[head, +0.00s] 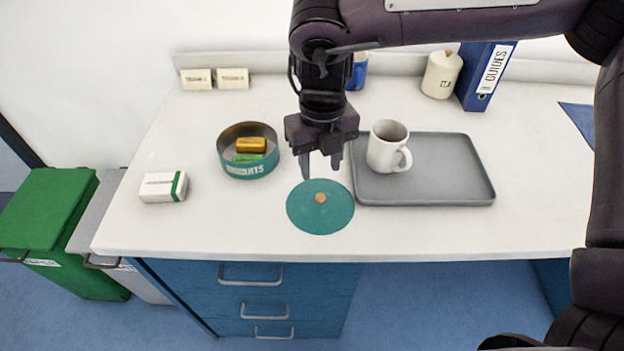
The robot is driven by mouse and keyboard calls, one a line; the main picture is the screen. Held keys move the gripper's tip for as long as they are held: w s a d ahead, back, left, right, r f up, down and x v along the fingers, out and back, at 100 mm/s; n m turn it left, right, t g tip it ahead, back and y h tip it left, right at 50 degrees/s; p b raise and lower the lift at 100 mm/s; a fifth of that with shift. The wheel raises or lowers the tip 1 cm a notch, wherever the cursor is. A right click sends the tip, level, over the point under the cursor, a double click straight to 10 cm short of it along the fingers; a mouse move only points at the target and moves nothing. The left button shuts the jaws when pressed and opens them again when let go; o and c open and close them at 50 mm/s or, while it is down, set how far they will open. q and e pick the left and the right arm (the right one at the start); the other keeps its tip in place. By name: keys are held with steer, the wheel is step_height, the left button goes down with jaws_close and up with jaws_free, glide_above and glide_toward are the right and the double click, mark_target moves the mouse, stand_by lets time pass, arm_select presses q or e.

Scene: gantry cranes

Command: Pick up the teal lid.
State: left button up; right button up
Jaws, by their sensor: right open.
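The teal lid (306,217) is a flat round disc with a small tan knob (320,197) on top. It lies on the white counter near the front edge, in the middle of the head view. My right gripper (321,168) points down with its two fingers apart and nothing between them. It hangs at the lid's far side, and its fingertips look above the knob; the exact height is hard to tell. My left gripper is not in view.
A teal tin (248,169) holding small boxes stands left of the gripper. A grey tray (440,170) with a white mug (386,150) lies close on the right. A small white-green box (163,187) is at left. The counter (240,225) in front is clear.

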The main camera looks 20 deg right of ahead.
mark_target(321, 196)
steer(key=shift+w+d+f, duration=0.1)
steer(key=shift+w+f, duration=0.2)
steer(key=shift+f, duration=0.1)
steer(key=f, duration=0.1)
steer(key=s+f+p, duration=0.1)
steer(key=f, duration=0.2)
steer(key=shift+s+p, duration=0.3)
steer(key=shift+s, duration=0.05)
step_height(321, 196, down, 2)
steer(key=shift+w+f, duration=0.1)
steer(key=shift+f, duration=0.25)
steer(key=c, duration=0.9)
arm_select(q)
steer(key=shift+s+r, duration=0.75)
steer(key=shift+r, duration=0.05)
arm_select(e)
jaws_close()
steer(key=shift+r, duration=0.1)
